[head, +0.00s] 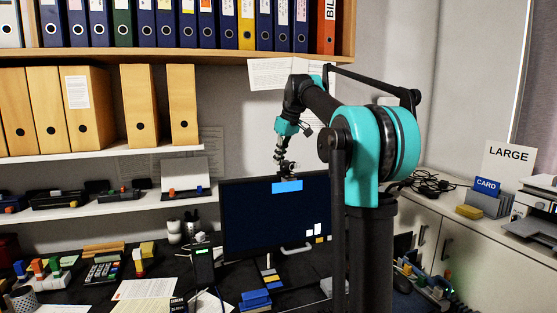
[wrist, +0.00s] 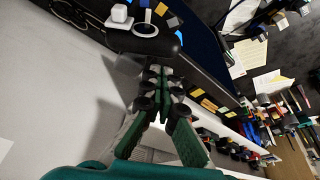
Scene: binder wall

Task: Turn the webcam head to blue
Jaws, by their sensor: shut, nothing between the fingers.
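The webcam (wrist: 165,42) is a dark rounded bar with a ringed lens (wrist: 145,30), at the top of the wrist view. A small white cube (wrist: 119,14) sits by it. My gripper (wrist: 153,78) is shut and empty, its tips close to the webcam's near edge; I cannot tell whether they touch. In the head view my gripper (head: 284,166) is at the monitor's top edge, above a blue patch (head: 287,186) on the screen side. Blue and yellow patches (wrist: 161,9) also show beyond the webcam in the wrist view. The webcam is hard to make out in the head view.
The dark monitor (head: 260,222) stands on a cluttered desk. Shelves with binders (head: 84,94) and small items are at left. A pale wall is behind the monitor. A low cabinet (head: 447,225) with a card box (head: 487,202) and a printer is at right.

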